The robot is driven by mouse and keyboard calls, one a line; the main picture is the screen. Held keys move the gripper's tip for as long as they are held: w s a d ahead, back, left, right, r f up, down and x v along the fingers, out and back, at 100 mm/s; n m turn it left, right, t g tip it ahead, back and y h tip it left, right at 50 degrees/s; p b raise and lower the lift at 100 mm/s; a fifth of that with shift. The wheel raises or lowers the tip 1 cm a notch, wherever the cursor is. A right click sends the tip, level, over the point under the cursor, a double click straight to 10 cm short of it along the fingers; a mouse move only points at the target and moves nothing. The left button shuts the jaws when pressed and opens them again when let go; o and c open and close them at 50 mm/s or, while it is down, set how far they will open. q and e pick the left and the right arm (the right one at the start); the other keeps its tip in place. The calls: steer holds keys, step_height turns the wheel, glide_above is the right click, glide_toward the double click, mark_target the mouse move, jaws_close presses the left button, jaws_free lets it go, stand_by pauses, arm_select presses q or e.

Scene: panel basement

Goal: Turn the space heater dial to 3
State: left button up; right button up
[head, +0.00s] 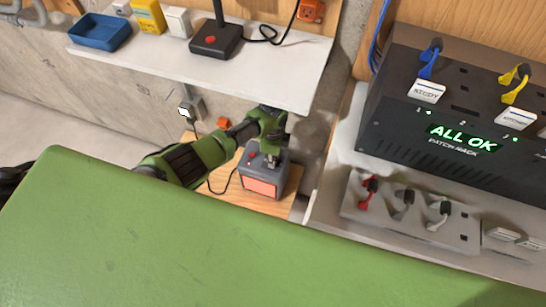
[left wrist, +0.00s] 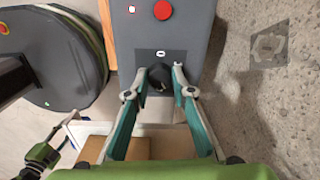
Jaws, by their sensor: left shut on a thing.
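The space heater (head: 283,180) is a grey box with a glowing orange front, standing on a low wooden surface. The wrist view looks down on its dark top (left wrist: 185,35), with a red button (left wrist: 163,10) and a small white mark whose number I cannot read. The black dial (left wrist: 158,73) sits just below that mark. My left gripper (head: 275,157) reaches down to the heater's top. In the left wrist view, its two fingers (left wrist: 160,80) are shut on the dial from both sides. In the head view the gripper hides the dial.
A white shelf (head: 160,55) above holds a blue tray (head: 100,46) and a black box with a red button (head: 214,40). A black patch rack (head: 400,120) reading "ALL OK" stands at right, with colored plugs. A wall outlet (head: 192,106) is left of the heater.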

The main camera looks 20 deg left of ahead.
arm_select(q)
steer(key=m, duration=0.5)
steer(key=shift+m+b, duration=0.3)
steer(key=shift+b, duration=0.1)
stand_by(0.3)
steer(key=o, duration=1.1)
steer(key=shift+o, duration=0.2)
step_height(320, 180, up, 12)
